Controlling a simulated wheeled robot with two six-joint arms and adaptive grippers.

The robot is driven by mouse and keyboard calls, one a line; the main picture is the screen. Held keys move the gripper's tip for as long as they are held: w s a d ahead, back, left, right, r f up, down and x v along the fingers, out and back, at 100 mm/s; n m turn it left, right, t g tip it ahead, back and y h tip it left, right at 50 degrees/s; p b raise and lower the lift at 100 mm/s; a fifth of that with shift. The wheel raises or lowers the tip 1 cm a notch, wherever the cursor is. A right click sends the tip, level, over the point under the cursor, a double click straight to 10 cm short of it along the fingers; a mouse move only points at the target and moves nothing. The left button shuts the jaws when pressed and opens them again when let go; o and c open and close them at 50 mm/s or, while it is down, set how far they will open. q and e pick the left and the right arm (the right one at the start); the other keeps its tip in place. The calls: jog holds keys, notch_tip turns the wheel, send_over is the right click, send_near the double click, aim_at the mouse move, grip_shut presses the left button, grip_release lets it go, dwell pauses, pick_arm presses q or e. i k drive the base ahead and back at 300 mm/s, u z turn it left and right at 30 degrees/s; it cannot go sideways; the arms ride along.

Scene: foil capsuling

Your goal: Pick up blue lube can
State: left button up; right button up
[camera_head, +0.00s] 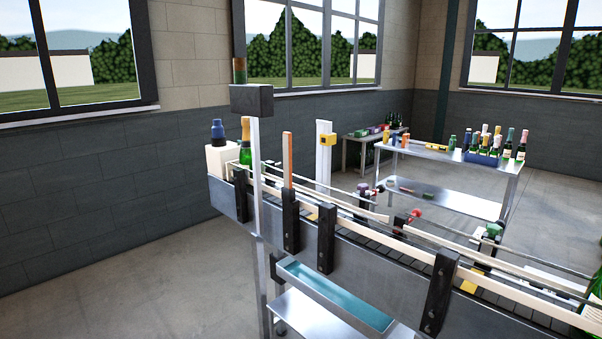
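A dark blue can-like object (218,133) with a narrower top stands upright on a white box (221,158) at the far left end of the conveyor (330,240). It is the clearest match for the blue lube can, but no label is readable. A green bottle with a gold foil top (246,142) stands just right of it. Neither of my grippers shows in the head view, and nothing is seen touching the blue object.
A metal post (257,190) with a dark block rises before the conveyor. Rails and black brackets (326,238) line its near side. A metal table (440,152) with bottles and small cans stands behind at right. Open floor (130,270) lies at left.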

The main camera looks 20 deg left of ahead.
aim_at(217, 130)
jog(key=u, duration=1.7)
jog(key=i, duration=3.3)
jog(key=z, duration=2.4)
jog(key=i, duration=0.2)
jog(key=z, duration=0.3)
